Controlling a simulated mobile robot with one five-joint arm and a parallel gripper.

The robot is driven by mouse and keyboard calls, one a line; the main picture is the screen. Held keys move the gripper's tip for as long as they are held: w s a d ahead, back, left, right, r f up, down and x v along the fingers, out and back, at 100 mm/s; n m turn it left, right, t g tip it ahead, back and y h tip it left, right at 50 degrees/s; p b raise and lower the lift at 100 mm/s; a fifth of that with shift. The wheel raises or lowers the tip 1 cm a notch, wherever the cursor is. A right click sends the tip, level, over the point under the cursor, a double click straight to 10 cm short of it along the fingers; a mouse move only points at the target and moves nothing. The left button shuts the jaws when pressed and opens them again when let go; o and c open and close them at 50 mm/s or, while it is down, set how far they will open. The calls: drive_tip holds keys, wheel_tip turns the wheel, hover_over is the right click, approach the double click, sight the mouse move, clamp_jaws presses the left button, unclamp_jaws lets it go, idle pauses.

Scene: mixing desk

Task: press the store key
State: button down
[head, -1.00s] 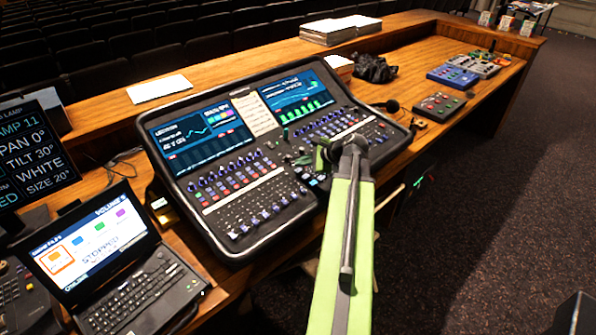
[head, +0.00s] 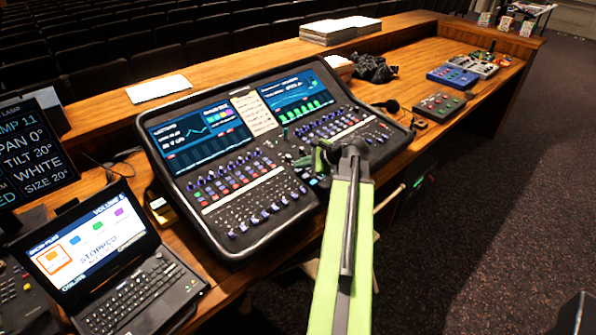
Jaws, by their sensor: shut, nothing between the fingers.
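The mixing console (head: 222,219) stands on the wooden desk, with two lit screens, rows of knobs and faders, and small keys in its middle. I cannot make out which small key is the store key; the labels are too small to read. My gripper (head: 316,158) is over the middle of the console, left of my wrist, and points down and left. It is small and partly hidden by my own arm, and it looks shut with nothing held. I cannot tell whether its tip touches a key.
A laptop (head: 140,296) sits at the left front, below a text monitor (head: 35,150). A small dark box (head: 438,106), a blue box (head: 452,76), a black crumpled bag (head: 374,68) and papers (head: 327,31) lie to the right and back. Open floor lies right of the desk.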

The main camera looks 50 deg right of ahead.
drive_tip(key=shift+f, duration=0.25)
drive_tip(key=shift+r, duration=0.1)
idle(0.3)
drive_tip(key=shift+r+p, duration=0.6)
drive_tip(key=shift+r, duration=0.1)
drive_tip(key=r+p, duration=0.5)
drive_tip(key=shift+s, duration=0.3)
idle(0.4)
